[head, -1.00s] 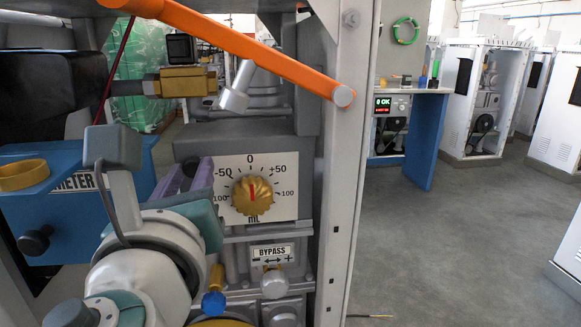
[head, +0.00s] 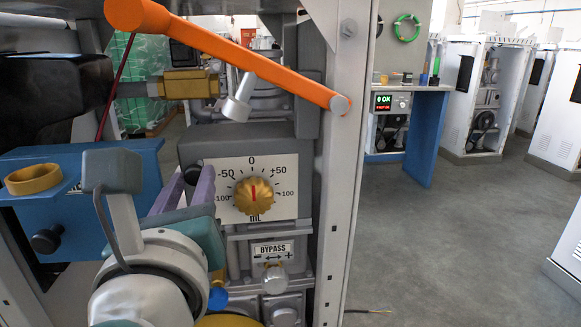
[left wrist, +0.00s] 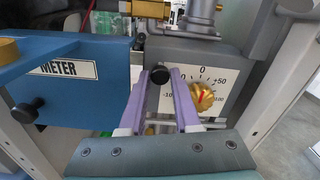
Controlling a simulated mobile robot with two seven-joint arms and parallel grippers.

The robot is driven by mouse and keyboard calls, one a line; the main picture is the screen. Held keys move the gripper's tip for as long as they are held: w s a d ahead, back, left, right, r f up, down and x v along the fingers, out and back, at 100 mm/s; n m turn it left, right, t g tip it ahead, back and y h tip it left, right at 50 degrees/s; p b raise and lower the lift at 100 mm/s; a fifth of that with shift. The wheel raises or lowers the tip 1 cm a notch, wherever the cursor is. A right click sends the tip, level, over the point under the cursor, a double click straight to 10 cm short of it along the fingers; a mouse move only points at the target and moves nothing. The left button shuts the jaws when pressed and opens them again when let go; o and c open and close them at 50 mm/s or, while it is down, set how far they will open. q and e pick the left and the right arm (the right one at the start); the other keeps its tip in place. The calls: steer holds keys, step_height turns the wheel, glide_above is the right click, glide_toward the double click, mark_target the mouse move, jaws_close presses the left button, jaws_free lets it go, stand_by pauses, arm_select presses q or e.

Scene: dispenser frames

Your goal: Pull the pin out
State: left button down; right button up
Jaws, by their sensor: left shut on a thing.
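My left gripper (left wrist: 160,76) has two purple fingers, one on each side of a round black pin head (left wrist: 157,74) in the left wrist view. It is shut on this pin head. My right gripper is in neither view.
A dial plate with a gold knob (head: 254,195) is right of the fingers. An orange lever (head: 240,60) slants overhead. A second black knob (head: 47,238) and a gold ring (head: 33,178) are on the blue box.

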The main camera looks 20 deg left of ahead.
arm_select(q)
steer(key=c, duration=0.9)
jaws_free()
steer(key=shift+s, duration=0.1)
steer(key=v, duration=1)
steer(key=shift+p, duration=0.35)
